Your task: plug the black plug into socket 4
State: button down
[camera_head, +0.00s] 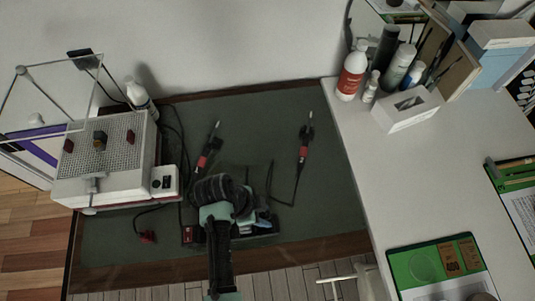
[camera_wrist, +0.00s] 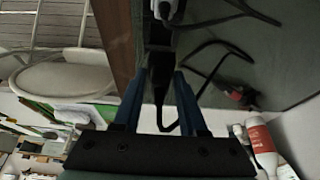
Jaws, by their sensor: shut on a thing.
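In the wrist view, my gripper (camera_wrist: 160,75) has its two blue fingers closed around the black plug (camera_wrist: 160,88). A black cable loops below the plug, between the fingers. A dark socket strip (camera_wrist: 158,38) lies just beyond the fingertips, with a white plug (camera_wrist: 165,9) seated farther along it. I cannot tell whether the black plug touches the strip, and no socket numbers are readable. In the head view, my arm covers the gripper, the plug and the middle of the strip; the strip's right part (camera_head: 265,226) shows beside it.
The strip is on a green mat (camera_head: 330,205) with a wooden edge. Two red-and-black tools (camera_head: 206,155) (camera_head: 304,145) with cables lie behind. A white perforated-top device (camera_head: 105,160) stands left. A white table (camera_head: 390,170) with bottles stands right.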

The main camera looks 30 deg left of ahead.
jog(key=shift+s, duration=0.15)
notch_tip(320, 180, down, 6)
jog(key=b, duration=0.5)
jog(key=shift+b, duration=0.3)
jog(key=shift+f, duration=0.45)
dwell(2.6)
jog(key=shift+s+f+b, duration=0.1)
jog(key=shift+f+b, duration=0.25)
jog(key=shift+b, duration=0.05)
